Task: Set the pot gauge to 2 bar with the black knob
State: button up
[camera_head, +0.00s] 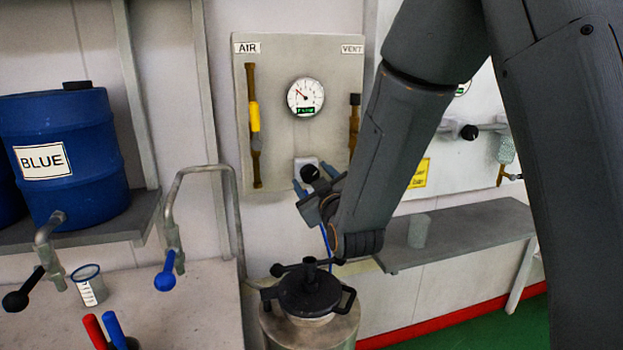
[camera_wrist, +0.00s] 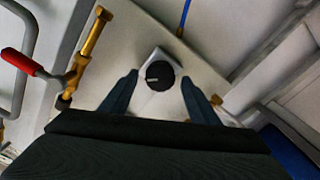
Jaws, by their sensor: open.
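The black knob (camera_head: 310,173) sits on a white mount low on the grey wall panel, below the gauge. In the wrist view the knob (camera_wrist: 160,75) is round with a pale mark on its face. The round white pot gauge (camera_head: 305,97) has a dark needle pointing to the upper left and a green display; its figures are too small to read. My gripper (camera_head: 310,193) is at the knob. In the wrist view its two fingers (camera_wrist: 160,92) are apart, one on each side of the knob, with gaps between; nothing is held.
A brass pipe with a yellow handle (camera_head: 254,117) is left of the gauge, under the AIR label. A brass vent fitting (camera_head: 354,120) is to the right. The lidded pot (camera_head: 308,295) stands below. A blue drum (camera_head: 62,150) is on the left shelf.

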jog(key=b+v, duration=0.1)
jog(key=v, duration=0.5)
jog(key=shift+s, duration=0.3)
jog(key=s+d+f+m+g+h, duration=0.5)
jog(key=d+f+g, duration=0.45)
jog(key=f, duration=0.45)
jog(key=s+d+f+m+g, duration=0.2)
jog(key=s+d+g, duration=0.1)
jog(key=s, duration=0.6)
jog(key=s+d+f+m+g, duration=0.2)
jog(key=s+d+g, duration=0.2)
jog(key=s, duration=0.5)
jog(key=shift+s+d+f, duration=0.2)
jog(key=shift+d+f, duration=0.2)
jog(key=shift+d, duration=0.1)
jog(key=shift+g, duration=0.25)
dwell(2.0)
